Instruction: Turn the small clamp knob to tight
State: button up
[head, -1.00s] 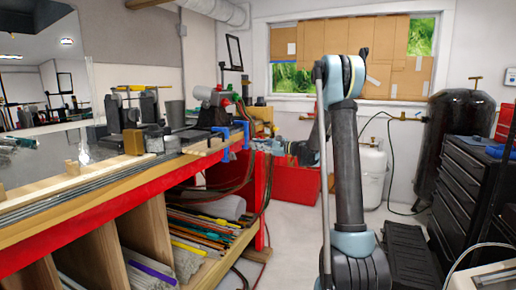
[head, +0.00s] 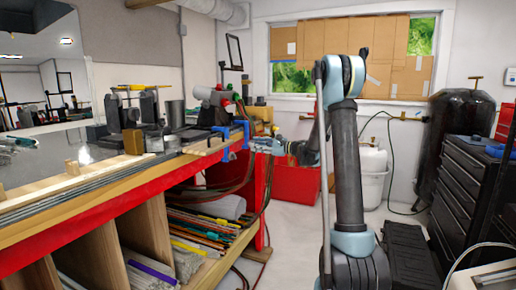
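Two blue clamps grip the front edge of the workbench near its far corner. The one on the left (head: 222,143) is at the board's end, and the other (head: 242,132) stands just right of it. The small clamp knob is too small to make out. My gripper (head: 263,146) is just right of the right-hand clamp, at about the height of the bench edge, pointing left. I cannot tell whether it touches the clamp. Its fingers are too small and blurred to show whether they are open or shut.
The workbench's red front edge (head: 110,213) runs along the left, with rods on shelves below. A red bin (head: 296,185) stands on the floor behind my arm. A white tank (head: 372,172) and a black cabinet (head: 465,190) stand right. Hoses hang below the bench corner.

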jog(key=shift+d, duration=0.1)
jog(key=v, duration=1.1)
jog(key=shift+s+d, duration=0.15)
jog(key=shift+d, duration=0.25)
jog(key=s+f+n+g+h, duration=0.2)
jog(key=s+n+h, duration=0.2)
jog(key=s, duration=0.8)
jog(key=s+f+n+g+h, duration=0.1)
jog(key=s+f+n+h, duration=0.25)
jog(key=s, duration=0.95)
jog(key=s+d+f+n+h, duration=0.4)
jog(key=s+d+f, duration=0.2)
jog(key=s, duration=0.6)
jog(key=s+d+f+n+g+h, duration=0.1)
jog(key=s+d+f+n+h, duration=0.4)
jog(key=s+d, duration=0.4)
jog(key=s+f, duration=0.1)
jog(key=s, duration=0.1)
jog(key=shift+s+d+f, duration=0.25)
jog(key=shift+s+d, duration=0.1)
jog(key=shift+d, duration=0.05)
jog(key=shift+h, duration=0.25)
